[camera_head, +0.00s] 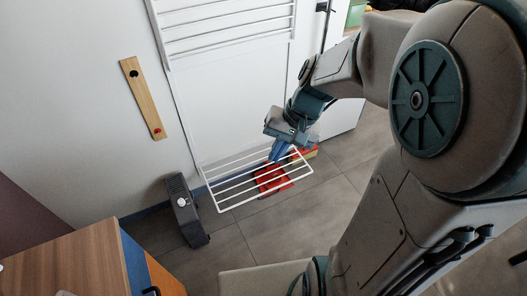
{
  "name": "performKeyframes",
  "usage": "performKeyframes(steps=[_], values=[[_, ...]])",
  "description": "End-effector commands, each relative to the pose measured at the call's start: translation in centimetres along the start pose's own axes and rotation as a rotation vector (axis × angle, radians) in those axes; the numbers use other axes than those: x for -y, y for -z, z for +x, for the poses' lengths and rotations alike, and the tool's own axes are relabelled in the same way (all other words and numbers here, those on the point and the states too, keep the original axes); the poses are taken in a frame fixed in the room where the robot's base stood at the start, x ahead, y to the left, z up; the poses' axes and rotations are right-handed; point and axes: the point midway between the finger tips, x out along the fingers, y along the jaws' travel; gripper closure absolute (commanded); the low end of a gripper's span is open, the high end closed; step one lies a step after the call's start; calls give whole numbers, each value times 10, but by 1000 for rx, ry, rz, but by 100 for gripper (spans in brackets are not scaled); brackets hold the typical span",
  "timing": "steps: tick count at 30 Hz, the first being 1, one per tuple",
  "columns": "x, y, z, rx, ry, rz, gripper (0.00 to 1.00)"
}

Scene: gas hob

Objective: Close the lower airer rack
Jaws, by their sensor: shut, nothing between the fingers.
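The lower airer rack (229,191) is a white wire frame with several bars. It sticks out from the wall low down, tilted open above the floor. My gripper (274,159) is shut and empty, at the right part of the rack near its far bars. I cannot tell whether the fingertips touch the rack. The upper airer rack (226,27) lies flat against the white wall above.
A dark grey heater-like box (186,211) stands on the floor left of the rack. Red items (272,180) lie beneath the rack. A wooden cabinet (75,265) is at the lower left. A wooden hook board (142,97) hangs on the wall. Tiled floor in front is clear.

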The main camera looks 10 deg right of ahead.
Motion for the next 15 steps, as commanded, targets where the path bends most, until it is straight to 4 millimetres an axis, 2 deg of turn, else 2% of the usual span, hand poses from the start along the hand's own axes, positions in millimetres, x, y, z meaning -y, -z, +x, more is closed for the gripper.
performKeyframes(steps=[1,8,15], values=[[-5,12,30,39,41,44,100],[-8,61,113,171,248,228,100],[-22,116,203,274,486,446,100]])
